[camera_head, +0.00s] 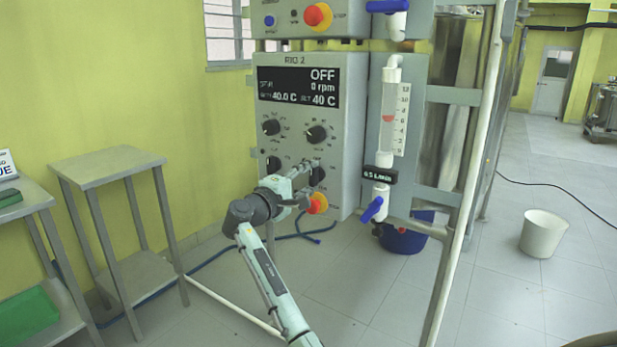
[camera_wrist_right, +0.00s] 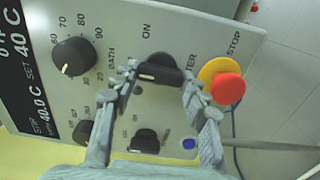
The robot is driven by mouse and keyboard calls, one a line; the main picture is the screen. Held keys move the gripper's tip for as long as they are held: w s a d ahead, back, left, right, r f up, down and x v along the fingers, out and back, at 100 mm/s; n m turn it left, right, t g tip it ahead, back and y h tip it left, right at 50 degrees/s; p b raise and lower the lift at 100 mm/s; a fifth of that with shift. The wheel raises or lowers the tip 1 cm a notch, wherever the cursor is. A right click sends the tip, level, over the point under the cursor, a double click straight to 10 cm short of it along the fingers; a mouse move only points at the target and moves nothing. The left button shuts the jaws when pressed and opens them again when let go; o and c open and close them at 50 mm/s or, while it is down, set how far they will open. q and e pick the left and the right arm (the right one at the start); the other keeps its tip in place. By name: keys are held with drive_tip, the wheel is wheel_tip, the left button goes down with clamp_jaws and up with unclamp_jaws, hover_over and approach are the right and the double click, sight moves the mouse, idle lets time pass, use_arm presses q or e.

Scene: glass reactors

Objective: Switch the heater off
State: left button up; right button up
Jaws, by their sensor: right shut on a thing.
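The heater switch is a black knob (camera_wrist_right: 160,70) on the grey RIG 2 panel (camera_head: 338,75). In the wrist view ON is printed beside it, and part of its label is covered by a finger. My right gripper (camera_wrist_right: 160,78) is shut on this knob, one finger on each side. In the head view the gripper (camera_head: 311,183) is at the panel's lower right, and the knob (camera_head: 317,174) shows partly behind it. My left gripper is out of view.
The red stop button (camera_wrist_right: 228,88) on its yellow base sits close beside the right finger. The bath knob (camera_wrist_right: 73,57) and other knobs are near. A flow tube (camera_head: 393,115) with blue valves stands right of the panel. A steel side table (camera_head: 105,158) stands left.

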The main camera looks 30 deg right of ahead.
drive_tip(key=shift+n, duration=0.3)
drive_tip(key=o, duration=1.2)
drive_tip(key=shift+c, duration=0.2)
drive_tip(key=shift+a, duration=0.1)
drive_tip(key=v, duration=1.2)
